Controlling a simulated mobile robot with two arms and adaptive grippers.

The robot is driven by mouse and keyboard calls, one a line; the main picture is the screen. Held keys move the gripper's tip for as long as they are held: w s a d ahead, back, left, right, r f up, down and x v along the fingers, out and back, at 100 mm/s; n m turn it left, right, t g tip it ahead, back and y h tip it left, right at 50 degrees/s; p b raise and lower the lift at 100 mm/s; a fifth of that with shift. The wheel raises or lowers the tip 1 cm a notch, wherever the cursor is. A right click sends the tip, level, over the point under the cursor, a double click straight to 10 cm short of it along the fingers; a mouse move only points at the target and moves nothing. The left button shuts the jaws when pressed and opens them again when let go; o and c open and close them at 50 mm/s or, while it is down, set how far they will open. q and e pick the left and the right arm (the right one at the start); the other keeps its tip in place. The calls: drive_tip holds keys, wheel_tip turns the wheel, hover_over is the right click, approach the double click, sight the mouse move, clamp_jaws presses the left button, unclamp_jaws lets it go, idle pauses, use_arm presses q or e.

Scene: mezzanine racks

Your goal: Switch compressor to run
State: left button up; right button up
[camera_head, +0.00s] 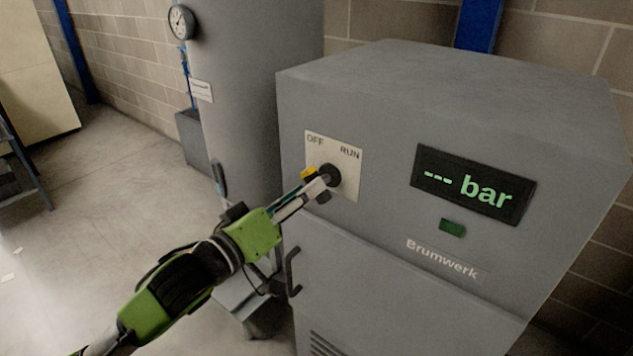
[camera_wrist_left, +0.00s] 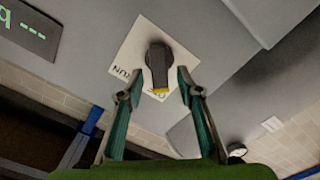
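The compressor (camera_head: 420,270) is a grey cabinet with a white switch plate (camera_head: 348,152) marked OFF and RUN. A black rotary knob (camera_head: 331,174) with a yellow tip (camera_head: 308,173) sits on the plate. In the wrist view the knob (camera_wrist_left: 158,60) has its yellow tip by the partly hidden OFF lettering, away from RUN. My left gripper (camera_head: 318,187) is at the knob. In the left wrist view its fingers (camera_wrist_left: 158,86) are apart, one on each side of the knob's handle, with gaps visible. My right gripper is not in view.
A dark display (camera_head: 472,185) reads "--- bar", with a dark green button or lamp (camera_head: 452,228) below. A handle (camera_head: 292,272) sticks out from the cabinet's lower left. A grey tank (camera_head: 250,80) with a gauge (camera_head: 181,22) stands close behind.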

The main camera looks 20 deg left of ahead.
use_arm(q)
drive_tip(key=shift+p+x, duration=0.35)
drive_tip(key=shift+x, duration=1.8)
clamp_jaws()
